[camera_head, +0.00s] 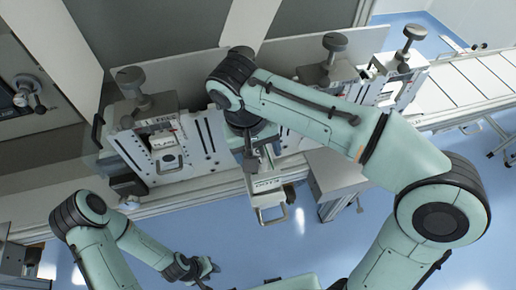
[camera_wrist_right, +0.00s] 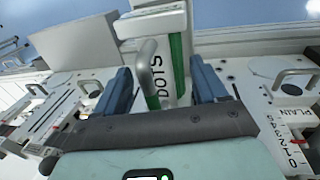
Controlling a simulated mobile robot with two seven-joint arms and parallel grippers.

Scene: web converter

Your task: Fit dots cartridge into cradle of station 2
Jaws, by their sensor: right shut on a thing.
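My right gripper (camera_head: 252,160) is shut on the dots cartridge (camera_head: 268,186), a pale block with a handle. It hangs in front of the machine rail, between the left and middle stations. In the right wrist view, its DOTS lettering (camera_wrist_right: 158,78), metal handle and green edges show between the blue fingers of the right gripper (camera_wrist_right: 160,88). The middle station (camera_head: 330,72), with a black knob on top, is partly hidden behind my right arm. Its cradle and number cannot be made out. My left gripper (camera_head: 198,269) is low over the floor, away from the stations; its jaws are too small to judge.
The left station (camera_head: 165,135) has a knob and slotted white side plates. The right station (camera_head: 400,75) stands beside a slatted conveyor (camera_head: 465,85). A grey box (camera_head: 340,175) stands below the rail.

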